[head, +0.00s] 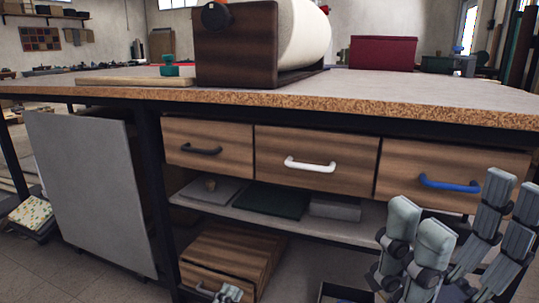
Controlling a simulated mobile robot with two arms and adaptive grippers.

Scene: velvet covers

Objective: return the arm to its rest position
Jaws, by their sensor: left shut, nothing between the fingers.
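My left gripper (231,292) shows small at the bottom edge, just right of the lower drawer's handle. Its fingers are shut with nothing between them. The rest of that gripper is cut off below the frame, and I cannot tell whether it touches the drawer. My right gripper (460,225) stands large at the lower right, fingers pointing up, apart and empty. It covers part of the area under the drawer with the blue handle.
A workbench (440,98) spans the view, with drawers having black (201,149), white (310,165) and blue (449,183) handles. Below are a shelf (290,223) and a low wooden drawer unit (230,252). A grey panel (90,190) stands left. A paper roll (302,35) sits on top.

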